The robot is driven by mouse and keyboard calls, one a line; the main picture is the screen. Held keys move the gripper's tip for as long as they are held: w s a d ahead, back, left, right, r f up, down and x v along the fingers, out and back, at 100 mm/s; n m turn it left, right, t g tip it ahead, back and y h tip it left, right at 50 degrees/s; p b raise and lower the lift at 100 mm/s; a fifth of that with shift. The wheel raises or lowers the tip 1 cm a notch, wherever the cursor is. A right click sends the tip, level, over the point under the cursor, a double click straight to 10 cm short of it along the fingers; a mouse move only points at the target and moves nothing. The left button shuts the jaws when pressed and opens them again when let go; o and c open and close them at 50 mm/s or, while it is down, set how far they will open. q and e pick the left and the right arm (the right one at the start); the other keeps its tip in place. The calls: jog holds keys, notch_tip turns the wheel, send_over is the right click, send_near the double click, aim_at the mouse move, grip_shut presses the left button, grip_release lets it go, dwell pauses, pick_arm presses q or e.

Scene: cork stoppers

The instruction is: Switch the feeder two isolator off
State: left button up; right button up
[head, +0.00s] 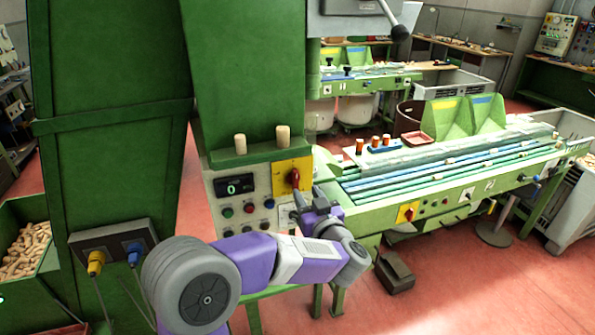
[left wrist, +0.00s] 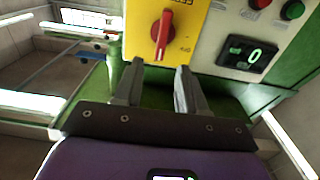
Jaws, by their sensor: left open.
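A red rotary isolator handle (head: 293,179) sits on a yellow plate (head: 283,167) on the near green machine's control panel. In the left wrist view the handle (left wrist: 161,36) fills the top middle, lying roughly along the picture's vertical on its yellow plate (left wrist: 186,42). A second red isolator (head: 407,214) on yellow is on the bench front at the right. I cannot read which feeder either plate names. My left gripper (head: 304,199) is open and empty, just below the near handle. In the left wrist view its fingertips (left wrist: 157,68) point at the handle without closing round it. My right gripper is not seen.
A display (head: 236,185) and several push buttons (head: 249,208) sit beside the yellow plate. Two corks (head: 283,136) stand on the ledge above. A long green feeder bench (head: 455,190) lies to the right. A cork bin (head: 52,210) is at far left.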

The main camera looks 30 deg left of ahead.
aim_at(297, 178)
pick_arm(q)
jog(key=x, duration=0.7)
jog(key=shift+w+a, duration=0.1)
jog(key=shift+a, duration=0.15)
grip_shut()
